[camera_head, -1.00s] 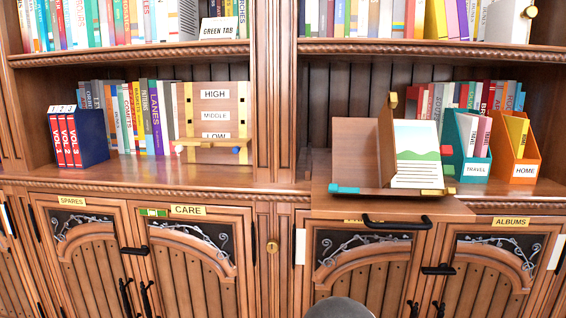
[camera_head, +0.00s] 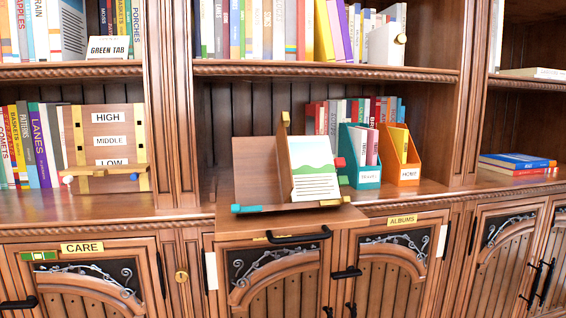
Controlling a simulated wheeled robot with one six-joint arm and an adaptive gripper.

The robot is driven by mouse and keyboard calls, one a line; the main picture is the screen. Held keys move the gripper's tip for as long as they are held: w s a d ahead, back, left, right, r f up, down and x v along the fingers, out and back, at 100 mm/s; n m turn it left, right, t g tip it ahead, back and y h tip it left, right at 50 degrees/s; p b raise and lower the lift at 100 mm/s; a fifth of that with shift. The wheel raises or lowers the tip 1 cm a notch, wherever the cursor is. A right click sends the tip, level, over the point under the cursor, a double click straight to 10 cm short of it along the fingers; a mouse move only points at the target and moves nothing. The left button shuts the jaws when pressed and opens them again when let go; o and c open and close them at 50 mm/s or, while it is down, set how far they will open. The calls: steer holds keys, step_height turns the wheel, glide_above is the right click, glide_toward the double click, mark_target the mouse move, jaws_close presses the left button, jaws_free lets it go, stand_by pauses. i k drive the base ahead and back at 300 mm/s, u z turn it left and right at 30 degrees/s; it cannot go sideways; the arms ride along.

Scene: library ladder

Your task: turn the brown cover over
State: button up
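An open book with a brown cover (camera_head: 260,168) stands on a pull-out board (camera_head: 225,222) in the middle bay. The cover is a flat brown panel on the left. A page (camera_head: 313,168) with a green hill picture and lines of text stands at an angle to its right. A low ledge with a teal clip (camera_head: 246,209) and a gold clip (camera_head: 333,202) runs along the front. Another gold clip (camera_head: 285,119) is at the top, and a red piece shows at the page's right edge. My gripper is not in view.
A teal TRAVEL file box (camera_head: 367,178) and an orange HOME file box (camera_head: 405,175) stand close on the right. A HIGH/MIDDLE/LOW board (camera_head: 108,118) is at left. Black handles (camera_head: 299,237) stick out below. The counter left of the cover is clear.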

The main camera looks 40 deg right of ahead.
mark_target(285, 175)
steer(key=u, duration=1.3)
steer(key=k, duration=0.85)
steer(key=z, duration=1.65)
